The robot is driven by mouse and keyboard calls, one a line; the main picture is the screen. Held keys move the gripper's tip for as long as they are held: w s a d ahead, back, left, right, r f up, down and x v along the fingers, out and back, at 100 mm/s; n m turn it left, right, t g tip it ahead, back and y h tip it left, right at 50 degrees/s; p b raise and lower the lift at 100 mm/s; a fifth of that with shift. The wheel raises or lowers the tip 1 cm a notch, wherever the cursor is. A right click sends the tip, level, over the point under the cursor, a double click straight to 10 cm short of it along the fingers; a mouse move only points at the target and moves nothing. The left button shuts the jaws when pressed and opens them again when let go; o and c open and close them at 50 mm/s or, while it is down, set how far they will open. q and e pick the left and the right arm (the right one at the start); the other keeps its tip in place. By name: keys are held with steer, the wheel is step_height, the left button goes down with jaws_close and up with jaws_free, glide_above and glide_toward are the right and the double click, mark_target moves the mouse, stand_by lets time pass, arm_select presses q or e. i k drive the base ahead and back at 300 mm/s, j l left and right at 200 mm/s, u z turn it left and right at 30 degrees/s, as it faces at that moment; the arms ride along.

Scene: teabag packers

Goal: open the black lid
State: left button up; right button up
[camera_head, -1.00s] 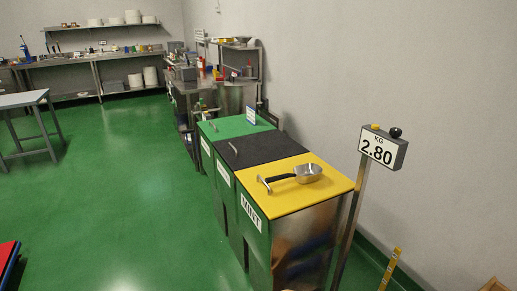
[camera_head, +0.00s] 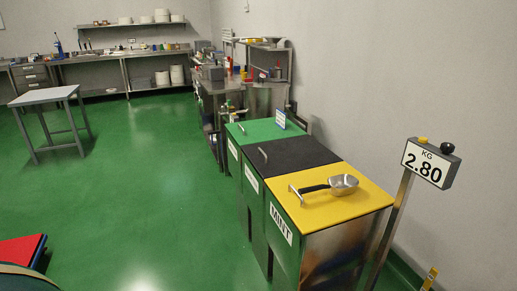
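The black lid (camera_head: 296,153) lies flat and closed on the middle of three bins in a row along the right wall. Its small metal handle (camera_head: 263,154) is at its left edge. The yellow lid (camera_head: 350,204) is on the nearer bin, labelled MINT, and the green lid (camera_head: 260,130) is on the farther bin. A metal scoop with a dark handle (camera_head: 338,186) lies on the yellow lid. Neither of my grippers shows in the head view.
A scale display reading 2.80 KG (camera_head: 428,163) stands on a post right of the yellow-lidded bin. A small grey table (camera_head: 42,97) stands at the left. Workbenches line the back. The green floor (camera_head: 150,200) left of the bins is clear. A red-topped object (camera_head: 20,249) is at the lower left.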

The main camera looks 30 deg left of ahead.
mark_target(279, 157)
steer(key=i+j+z, duration=0.1)
steer(key=j, duration=0.35)
steer(key=i+j, duration=0.25)
steer(key=j, duration=0.15)
steer(key=i+j+z, duration=0.15)
steer(key=j, duration=0.3)
steer(key=i+j+z, duration=0.1)
steer(key=j, duration=0.35)
steer(key=i+j+z, duration=0.1)
steer(key=j, duration=0.4)
steer(key=i+j, duration=0.15)
steer(key=j, duration=0.3)
steer(key=i+j+z, duration=0.15)
steer(key=j, duration=0.35)
